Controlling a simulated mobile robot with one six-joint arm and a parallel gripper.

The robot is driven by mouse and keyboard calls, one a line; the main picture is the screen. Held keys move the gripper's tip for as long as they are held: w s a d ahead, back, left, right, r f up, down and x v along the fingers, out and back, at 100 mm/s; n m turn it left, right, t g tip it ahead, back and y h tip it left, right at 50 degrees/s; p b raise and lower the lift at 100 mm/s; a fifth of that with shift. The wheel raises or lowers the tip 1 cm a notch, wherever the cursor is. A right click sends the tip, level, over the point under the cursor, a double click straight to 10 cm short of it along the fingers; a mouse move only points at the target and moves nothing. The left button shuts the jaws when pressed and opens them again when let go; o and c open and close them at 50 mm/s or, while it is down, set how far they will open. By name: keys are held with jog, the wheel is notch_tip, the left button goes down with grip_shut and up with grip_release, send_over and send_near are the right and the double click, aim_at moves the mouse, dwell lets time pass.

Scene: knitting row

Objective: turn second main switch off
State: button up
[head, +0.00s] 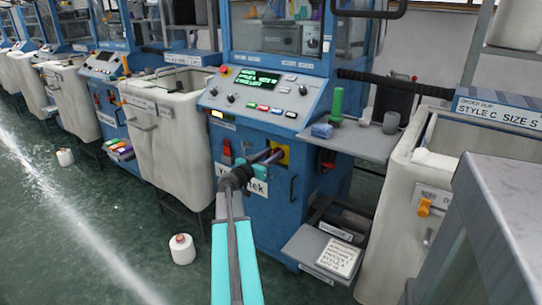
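A blue knitting machine (275,205) stands in the middle of the head view, with a sloped control panel on top. On its front, below the panel, is a yellow plate (285,153), which looks like the main switch. My gripper (272,156) is right in front of this plate and hides most of it, so the knob and its position cannot be made out. Touching or apart cannot be told, nor whether the fingers are open or shut. A red switch-like part (227,152) is on the same front, left of my gripper.
A grey side shelf (365,142) holds a green cone (337,105) and small items. Cream bins (160,140) flank the machine. A white yarn cone (182,249) stands on the green floor. A grey cabinet (500,220) is close at the right.

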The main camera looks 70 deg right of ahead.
grip_shut()
jog(key=shift+f+n+b, duration=0.15)
jog(key=shift+n+b, duration=0.45)
jog(key=shift+w+d+f+n+b, duration=0.1)
jog(key=shift+w+f+n+b, duration=0.25)
jog(key=shift+n, duration=2.5)
jog(key=shift+w+d+f+n+b, duration=0.15)
jog(key=shift+n+b, duration=0.35)
jog(key=shift+n, duration=2.3)
jog(key=shift+w+d+f+n+b, duration=0.1)
jog(key=shift+w+f+n+b, duration=0.3)
jog(key=shift+n, duration=2.45)
